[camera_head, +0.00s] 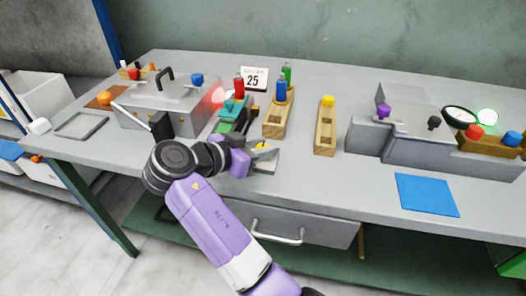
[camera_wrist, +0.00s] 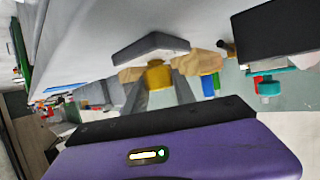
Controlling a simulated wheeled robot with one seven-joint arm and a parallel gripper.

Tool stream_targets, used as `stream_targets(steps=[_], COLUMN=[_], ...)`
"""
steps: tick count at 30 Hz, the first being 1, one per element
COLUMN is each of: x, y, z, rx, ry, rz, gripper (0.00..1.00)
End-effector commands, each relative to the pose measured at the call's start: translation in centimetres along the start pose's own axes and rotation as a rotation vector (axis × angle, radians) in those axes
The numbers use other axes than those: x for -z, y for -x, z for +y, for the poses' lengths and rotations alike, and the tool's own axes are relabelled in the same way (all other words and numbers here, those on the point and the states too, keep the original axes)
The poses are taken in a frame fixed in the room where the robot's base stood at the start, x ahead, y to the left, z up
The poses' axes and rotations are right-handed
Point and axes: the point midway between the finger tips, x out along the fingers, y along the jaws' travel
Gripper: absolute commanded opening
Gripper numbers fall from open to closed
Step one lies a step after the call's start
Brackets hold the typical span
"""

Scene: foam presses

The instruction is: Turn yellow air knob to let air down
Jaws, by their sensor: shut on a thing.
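The yellow air knob (camera_head: 262,146) sits at a small grey block (camera_head: 266,166) near the table's front edge, left of centre in the head view. My gripper (camera_head: 257,151) reaches it from the left and is shut on it. In the wrist view the yellow knob (camera_wrist: 157,76) shows between the two grey fingers of my gripper (camera_wrist: 158,86), with a dark grey angled plate (camera_wrist: 150,47) beside it. The fingers hide the knob's sides, and I cannot tell how far it is turned.
A grey press (camera_head: 170,103) with a black handle stands to the left. A wooden block (camera_head: 325,137) with a yellow top stands right of my gripper. Another grey machine (camera_head: 410,148) is farther right. A blue mat (camera_head: 427,195) lies on clear table at front right.

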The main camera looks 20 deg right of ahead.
Motion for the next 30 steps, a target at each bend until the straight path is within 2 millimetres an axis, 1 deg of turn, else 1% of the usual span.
stream_targets(steps=[1,17,18,20,21,30], x=[-0.41,-0.38,-0.38,-0.36,-0.33,-0.15], y=[-0.09,-0.11,-0.11,-0.11,-0.11,-0.03], z=[-0.01,0.06,0.06,0.06,0.06,0.02], rx=[-0.011,-0.035,-0.035,-0.034,-0.034,-0.033], ry=[0.0,-0.007,-0.007,-0.007,-0.008,-0.01], rz=[-0.004,-0.006,-0.006,-0.005,-0.004,-0.002], gripper=[0.0,0.0,0.34,0.46,0.54,0.54])
